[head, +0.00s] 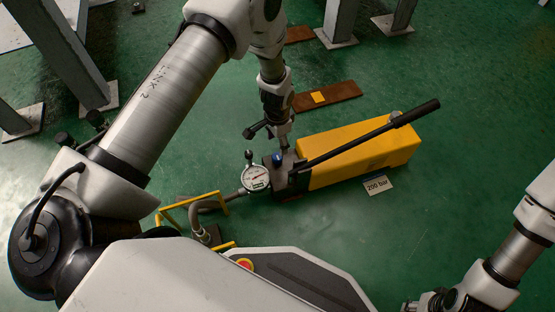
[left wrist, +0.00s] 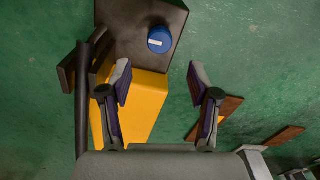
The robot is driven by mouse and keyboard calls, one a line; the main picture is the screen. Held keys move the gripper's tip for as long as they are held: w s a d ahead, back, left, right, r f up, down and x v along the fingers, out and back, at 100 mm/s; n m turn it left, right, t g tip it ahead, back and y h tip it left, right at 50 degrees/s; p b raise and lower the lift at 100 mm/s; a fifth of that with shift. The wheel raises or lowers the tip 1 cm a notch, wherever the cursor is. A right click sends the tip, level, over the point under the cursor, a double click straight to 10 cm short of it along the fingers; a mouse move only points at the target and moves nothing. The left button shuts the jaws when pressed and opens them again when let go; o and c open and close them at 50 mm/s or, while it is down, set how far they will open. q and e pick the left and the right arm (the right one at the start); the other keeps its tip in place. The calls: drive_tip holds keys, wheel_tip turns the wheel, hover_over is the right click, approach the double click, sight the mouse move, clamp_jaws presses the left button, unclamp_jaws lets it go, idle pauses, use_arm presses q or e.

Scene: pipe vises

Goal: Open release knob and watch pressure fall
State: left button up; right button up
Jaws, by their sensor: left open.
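The blue release knob (head: 277,158) sits on the dark block at the front end of the yellow hand pump (head: 362,160). A round white pressure gauge (head: 255,178) stands beside that block; its reading is too small to tell. My left gripper (head: 283,138) is just above the knob, pointing down. In the left wrist view my left gripper (left wrist: 159,75) is open and empty. The blue knob (left wrist: 160,40) shows ahead of its fingertips, apart from them, with a white mark on top. My right gripper (head: 425,302) is partly in view at the bottom edge.
The pump's black lever (head: 370,135) slants up to the right. A "200 bar" card (head: 377,185) lies on the green floor beside the pump. A hose (head: 205,207) and a yellow frame (head: 175,212) are near the gauge. Brown plates (head: 335,95) lie behind.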

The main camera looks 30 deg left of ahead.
sight(278, 156)
use_arm(q)
wheel_tip(278, 156, down, 8)
drive_tip(key=b, duration=0.4)
drive_tip(key=shift+r, duration=0.15)
drive_tip(key=c, duration=1.1)
